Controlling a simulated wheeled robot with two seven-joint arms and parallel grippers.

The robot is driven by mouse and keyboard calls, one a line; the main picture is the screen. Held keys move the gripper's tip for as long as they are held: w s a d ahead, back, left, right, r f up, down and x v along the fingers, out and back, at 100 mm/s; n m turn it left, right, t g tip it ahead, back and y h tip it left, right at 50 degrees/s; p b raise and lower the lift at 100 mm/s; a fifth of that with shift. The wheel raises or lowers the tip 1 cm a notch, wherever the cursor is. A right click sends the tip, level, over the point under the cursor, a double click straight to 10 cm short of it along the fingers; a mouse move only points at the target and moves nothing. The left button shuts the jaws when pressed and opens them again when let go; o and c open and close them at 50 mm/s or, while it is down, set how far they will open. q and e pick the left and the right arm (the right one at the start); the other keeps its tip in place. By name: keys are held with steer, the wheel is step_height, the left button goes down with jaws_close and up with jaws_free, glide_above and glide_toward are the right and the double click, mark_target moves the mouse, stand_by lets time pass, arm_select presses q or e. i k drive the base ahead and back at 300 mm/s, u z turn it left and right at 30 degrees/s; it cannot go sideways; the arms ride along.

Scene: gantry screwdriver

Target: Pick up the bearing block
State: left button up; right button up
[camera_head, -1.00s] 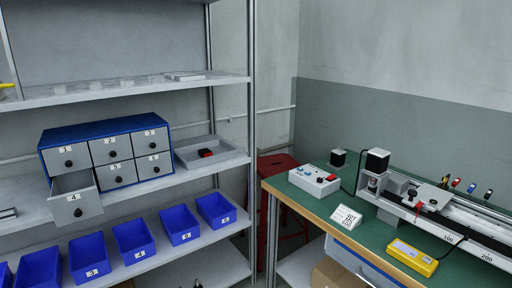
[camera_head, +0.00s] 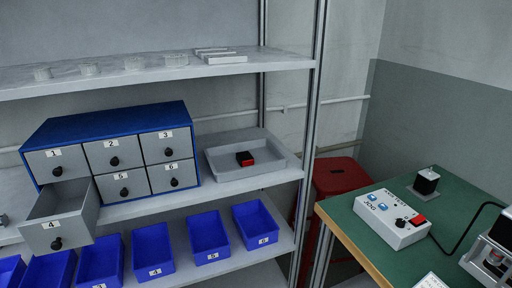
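I cannot tell for sure which thing is the bearing block. A small block with a red and black top (camera_head: 245,159) lies in a shallow grey tray (camera_head: 213,173) on the middle shelf, right of a blue drawer cabinet (camera_head: 105,123). Drawer 4 (camera_head: 57,232) at the cabinet's lower left is pulled out; the part of its inside that shows looks empty. Pale flat pieces (camera_head: 221,57) and several low round grey pieces (camera_head: 134,63) lie on the top shelf. Neither of my grippers is in view.
Numbered blue bins (camera_head: 153,250) stand in a row on the lower shelf. A shelf post (camera_head: 313,120) stands between the shelves and a green workbench (camera_head: 380,262). The bench carries a control box (camera_head: 392,219) and part of a machine (camera_head: 490,258). A red stool (camera_head: 338,177) stands behind.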

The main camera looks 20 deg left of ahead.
mark_target(244, 158)
steer(key=u, duration=0.55)
steer(key=i, duration=1.05)
steer(key=u, duration=0.7)
